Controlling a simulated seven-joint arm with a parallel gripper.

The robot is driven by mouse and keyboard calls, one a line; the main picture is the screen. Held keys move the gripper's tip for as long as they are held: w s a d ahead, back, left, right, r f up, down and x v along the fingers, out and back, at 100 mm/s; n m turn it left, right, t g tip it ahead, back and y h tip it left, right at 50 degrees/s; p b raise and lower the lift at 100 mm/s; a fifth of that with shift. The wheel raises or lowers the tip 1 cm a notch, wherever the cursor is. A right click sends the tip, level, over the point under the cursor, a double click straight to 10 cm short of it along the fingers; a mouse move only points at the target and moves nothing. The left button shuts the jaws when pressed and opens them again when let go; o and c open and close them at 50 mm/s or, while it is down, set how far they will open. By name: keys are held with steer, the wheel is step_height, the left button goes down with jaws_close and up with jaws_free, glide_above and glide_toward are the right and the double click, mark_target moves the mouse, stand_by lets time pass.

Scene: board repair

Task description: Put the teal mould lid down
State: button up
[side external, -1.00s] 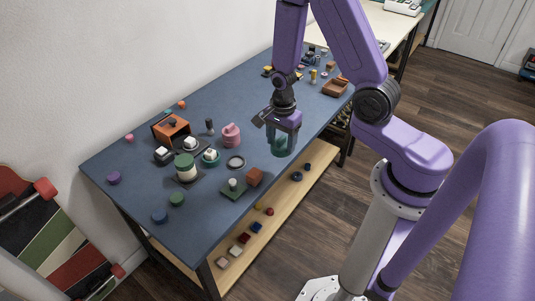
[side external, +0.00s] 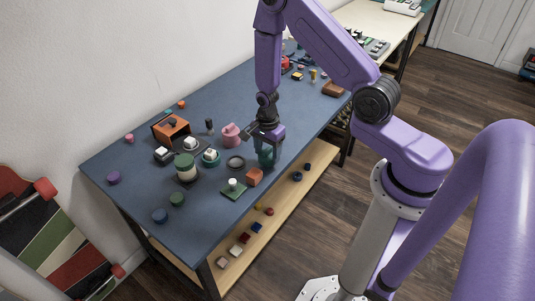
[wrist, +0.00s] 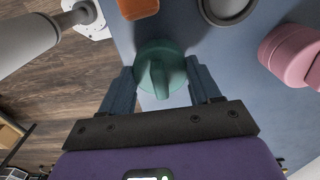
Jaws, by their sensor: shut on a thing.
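The teal mould lid (side external: 266,158) is round with a raised grip bar, clear in the wrist view (wrist: 150,52). My gripper (side external: 266,146) is over it, pointing down, with its two fingers on either side of the bar in the wrist view (wrist: 162,84). It is shut on the lid. The lid is low over the blue table (side external: 225,100), close to its front edge; I cannot tell whether it touches the top. The gripper partly covers the lid in the side view.
An orange-brown block (side external: 254,177) and a dark ring (side external: 236,163) lie just left of the lid. A pink stacked piece (side external: 231,135) stands behind them, and a green base with a white knob (side external: 233,188) is nearer. The front-left table corner is fairly clear.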

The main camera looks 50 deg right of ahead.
steer(key=shift+f, duration=0.75)
steer(key=shift+f, duration=0.15)
steer(key=o, duration=1.1)
steer(key=shift+c, duration=0.2)
